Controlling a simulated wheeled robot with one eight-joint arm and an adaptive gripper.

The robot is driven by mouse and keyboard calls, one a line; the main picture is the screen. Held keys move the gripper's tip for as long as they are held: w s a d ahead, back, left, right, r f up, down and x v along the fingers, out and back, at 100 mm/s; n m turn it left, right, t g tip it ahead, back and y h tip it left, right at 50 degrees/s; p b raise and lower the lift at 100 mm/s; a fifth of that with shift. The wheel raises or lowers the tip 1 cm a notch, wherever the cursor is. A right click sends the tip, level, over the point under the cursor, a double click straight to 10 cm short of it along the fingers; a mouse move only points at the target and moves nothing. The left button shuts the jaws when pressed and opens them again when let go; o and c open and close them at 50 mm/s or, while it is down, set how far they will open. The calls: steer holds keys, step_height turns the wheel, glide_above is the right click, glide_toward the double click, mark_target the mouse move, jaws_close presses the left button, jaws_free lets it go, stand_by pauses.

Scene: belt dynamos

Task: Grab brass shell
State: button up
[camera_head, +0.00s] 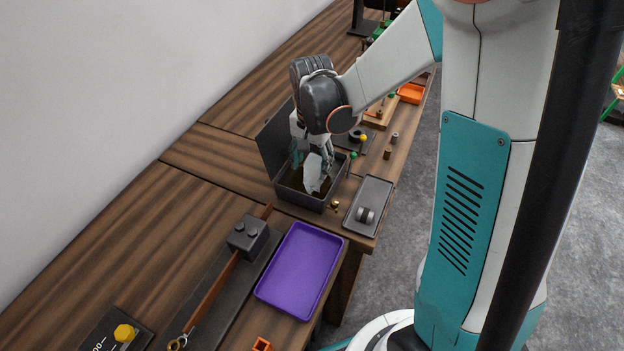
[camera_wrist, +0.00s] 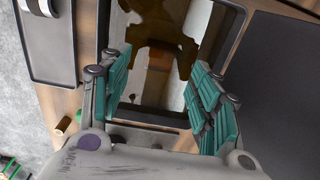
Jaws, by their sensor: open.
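My gripper (camera_head: 314,180) points down into an open dark box (camera_head: 300,201) with its lid raised. In the wrist view the gripper (camera_wrist: 156,78) has its two teal-padded fingers spread wide, with nothing held between them. A dark golden-brown piece with notched edges (camera_wrist: 165,28) shows in the box, beyond the fingertips; it looks like the brass shell, though its full shape is unclear. In the head view the gripper hides most of the box's inside. A small brass cylinder (camera_wrist: 62,125) stands outside the box, apart from the gripper.
A grey tray (camera_head: 380,190) with a grey roller (camera_head: 365,215) lies right of the box. A purple tray (camera_head: 301,265) lies in front. A dark block (camera_head: 248,237) stands nearer left. Small brass parts (camera_head: 335,204) lie beside the box. The raised lid (camera_head: 275,140) borders its left side.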

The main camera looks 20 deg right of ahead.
mark_target(313, 174)
steer(key=f, duration=0.2)
steer(key=f+b, duration=0.1)
steer(key=f, duration=0.1)
steer(key=shift+w+d+f, duration=0.1)
steer(key=shift+d+f, duration=0.05)
steer(key=shift+d, duration=0.05)
steer(key=c, duration=1.3)
